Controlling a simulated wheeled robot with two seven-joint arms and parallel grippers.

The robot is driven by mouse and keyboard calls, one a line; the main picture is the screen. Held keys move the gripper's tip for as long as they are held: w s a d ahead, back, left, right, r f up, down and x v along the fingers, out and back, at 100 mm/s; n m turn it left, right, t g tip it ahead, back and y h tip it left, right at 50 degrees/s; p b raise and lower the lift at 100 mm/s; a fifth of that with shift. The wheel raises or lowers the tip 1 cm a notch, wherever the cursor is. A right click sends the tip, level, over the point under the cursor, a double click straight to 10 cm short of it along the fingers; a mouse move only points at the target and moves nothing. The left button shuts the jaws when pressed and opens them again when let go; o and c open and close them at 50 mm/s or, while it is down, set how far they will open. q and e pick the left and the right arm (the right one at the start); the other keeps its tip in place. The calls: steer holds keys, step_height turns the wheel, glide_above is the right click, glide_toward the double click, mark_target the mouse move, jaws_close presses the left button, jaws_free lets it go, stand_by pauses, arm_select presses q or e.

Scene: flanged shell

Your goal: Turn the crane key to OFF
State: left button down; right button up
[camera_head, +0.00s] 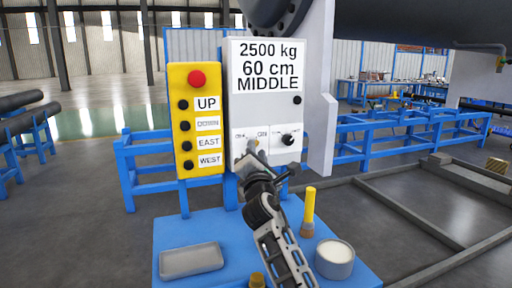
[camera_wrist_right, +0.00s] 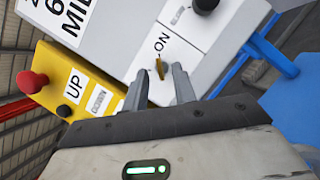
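The small gold crane key (camera_wrist_right: 159,68) sits in a white switch plate, close under a label reading ON. In the head view the key (camera_head: 257,142) is a small yellow spot, mostly hidden by my gripper. My right gripper (camera_wrist_right: 158,86) is open, with one grey finger on each side of the key. In the head view my right gripper (camera_head: 254,154) is at the lower part of the white control box (camera_head: 232,110). I cannot tell whether a finger touches the key. The OFF label is not readable. My left gripper is not in view.
A yellow pendant (camera_head: 207,70) with a red button (camera_head: 197,78) stands just left of the box. A black knob (camera_head: 288,140) is right of the key. The blue table (camera_head: 215,232) below holds a grey tray (camera_head: 190,260), a yellow-handled brush (camera_head: 308,212) and a round tin (camera_head: 335,268).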

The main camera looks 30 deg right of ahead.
steer(key=shift+x, duration=1.2)
jaws_close()
